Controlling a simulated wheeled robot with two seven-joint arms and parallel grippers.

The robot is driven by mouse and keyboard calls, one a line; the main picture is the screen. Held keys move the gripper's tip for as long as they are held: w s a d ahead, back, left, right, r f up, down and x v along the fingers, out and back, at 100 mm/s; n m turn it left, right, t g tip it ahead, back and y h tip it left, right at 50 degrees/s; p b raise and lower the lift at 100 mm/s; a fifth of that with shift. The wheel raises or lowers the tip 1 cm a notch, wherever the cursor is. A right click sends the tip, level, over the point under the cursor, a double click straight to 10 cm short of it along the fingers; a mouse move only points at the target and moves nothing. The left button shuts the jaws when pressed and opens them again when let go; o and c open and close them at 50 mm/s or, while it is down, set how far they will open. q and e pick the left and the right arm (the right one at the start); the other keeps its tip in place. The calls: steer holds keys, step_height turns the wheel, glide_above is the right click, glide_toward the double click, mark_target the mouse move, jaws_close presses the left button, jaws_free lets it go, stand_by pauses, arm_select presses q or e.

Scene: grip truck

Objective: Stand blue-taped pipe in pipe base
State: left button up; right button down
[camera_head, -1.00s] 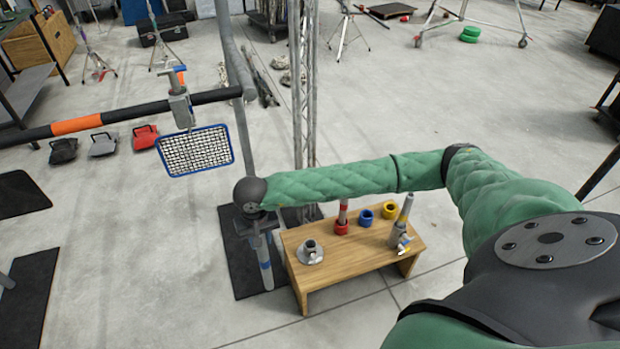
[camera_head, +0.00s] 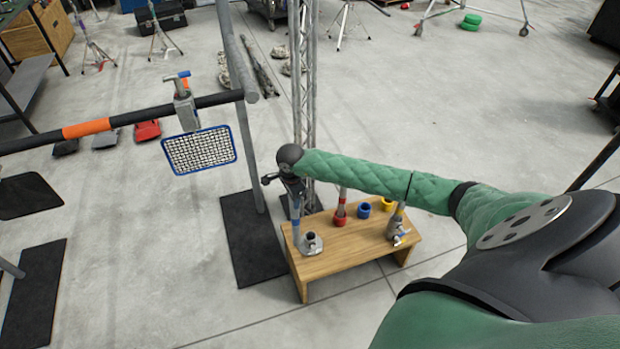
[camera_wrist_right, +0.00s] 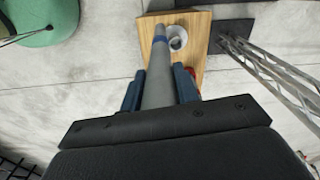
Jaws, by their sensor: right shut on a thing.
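My right gripper (camera_head: 293,190) is shut on the blue-taped pipe (camera_head: 296,230), a grey tube with a blue band, held roughly upright with its lower end down. The pipe base (camera_head: 313,249), a grey flange with a short dark-mouthed socket, sits on the left part of the wooden bench. In the right wrist view the pipe (camera_wrist_right: 157,80) runs between my two blue-grey fingers (camera_wrist_right: 159,90). Its far end shows to the left of the base (camera_wrist_right: 177,39), apart from the socket mouth in the picture; its height above the bench is unclear. My left gripper is out of view.
The wooden bench (camera_head: 345,258) also holds a red collar (camera_head: 340,218) with a tube, a blue collar (camera_head: 364,211), a yellow collar (camera_head: 387,204) and a metal clamp piece (camera_head: 397,232). A lattice truss (camera_head: 305,90) stands behind.

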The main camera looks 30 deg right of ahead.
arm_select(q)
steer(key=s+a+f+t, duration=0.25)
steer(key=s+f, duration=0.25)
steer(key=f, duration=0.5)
arm_select(e)
steer(key=w+d+m, duration=0.4)
steer(key=d+m, duration=0.5)
steer(key=m, duration=1.2)
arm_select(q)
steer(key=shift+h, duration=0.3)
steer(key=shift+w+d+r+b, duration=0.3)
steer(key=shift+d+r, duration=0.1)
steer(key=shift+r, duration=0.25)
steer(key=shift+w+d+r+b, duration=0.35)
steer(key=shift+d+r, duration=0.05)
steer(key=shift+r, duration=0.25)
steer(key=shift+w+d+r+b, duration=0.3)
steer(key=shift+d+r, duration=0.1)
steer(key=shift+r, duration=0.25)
arm_select(e)
steer(key=shift+d+f, duration=0.15)
steer(key=shift+f, duration=2.3)
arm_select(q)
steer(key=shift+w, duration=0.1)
